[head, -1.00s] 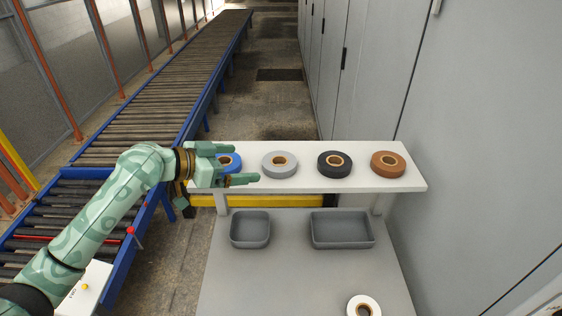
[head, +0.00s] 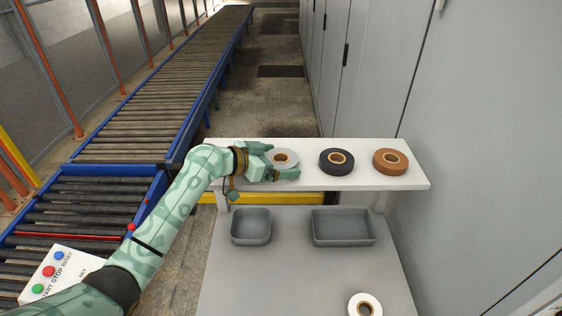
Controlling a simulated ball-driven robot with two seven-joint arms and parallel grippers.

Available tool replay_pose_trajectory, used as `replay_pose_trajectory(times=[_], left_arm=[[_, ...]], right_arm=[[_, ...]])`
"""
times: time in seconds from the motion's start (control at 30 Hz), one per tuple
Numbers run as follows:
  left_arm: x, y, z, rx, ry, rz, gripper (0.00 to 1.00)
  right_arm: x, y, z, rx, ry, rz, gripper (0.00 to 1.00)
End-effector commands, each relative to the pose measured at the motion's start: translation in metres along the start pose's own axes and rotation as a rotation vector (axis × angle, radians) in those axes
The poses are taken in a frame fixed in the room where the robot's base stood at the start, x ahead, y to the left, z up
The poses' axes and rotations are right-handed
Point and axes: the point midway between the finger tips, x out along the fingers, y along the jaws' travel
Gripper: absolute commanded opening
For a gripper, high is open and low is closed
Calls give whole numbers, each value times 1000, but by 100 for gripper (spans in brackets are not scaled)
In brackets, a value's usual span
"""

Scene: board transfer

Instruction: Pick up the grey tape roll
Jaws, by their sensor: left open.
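The grey tape roll (head: 291,155) lies flat on the white raised shelf (head: 321,182), with a tan core. My left gripper (head: 287,163) is open at the roll, coming from the left. One finger is at the roll's far left side and the other is in front of its near side. The fingers and palm hide part of the roll's left and near edge. I cannot tell whether they touch it. My right gripper is not in view.
A black roll (head: 327,166) and a brown roll (head: 399,166) lie to the right on the shelf. Two grey trays (head: 251,240) (head: 343,241) and a white roll (head: 374,302) are on the lower grey table. A roller conveyor (head: 165,115) runs at left.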

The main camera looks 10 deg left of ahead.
Motion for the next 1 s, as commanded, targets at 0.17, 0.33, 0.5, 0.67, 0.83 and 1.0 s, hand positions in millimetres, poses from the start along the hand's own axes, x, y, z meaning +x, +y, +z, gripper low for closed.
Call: replay_pose_trajectory(times=[0.17,0.33,0.5,0.67,0.83,1.0], left_arm=[[0,0,0,0,0,0,61],[0,0,0,-1,1,0,55],[-1,0,-1,0,1,0,55],[-6,-1,-13,4,2,-2,55],[-21,10,-42,7,3,1,55],[-50,46,-80,9,5,0,55]], right_arm=[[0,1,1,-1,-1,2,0],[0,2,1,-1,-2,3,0],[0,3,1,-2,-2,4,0],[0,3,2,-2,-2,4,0],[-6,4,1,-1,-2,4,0],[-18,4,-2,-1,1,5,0]])
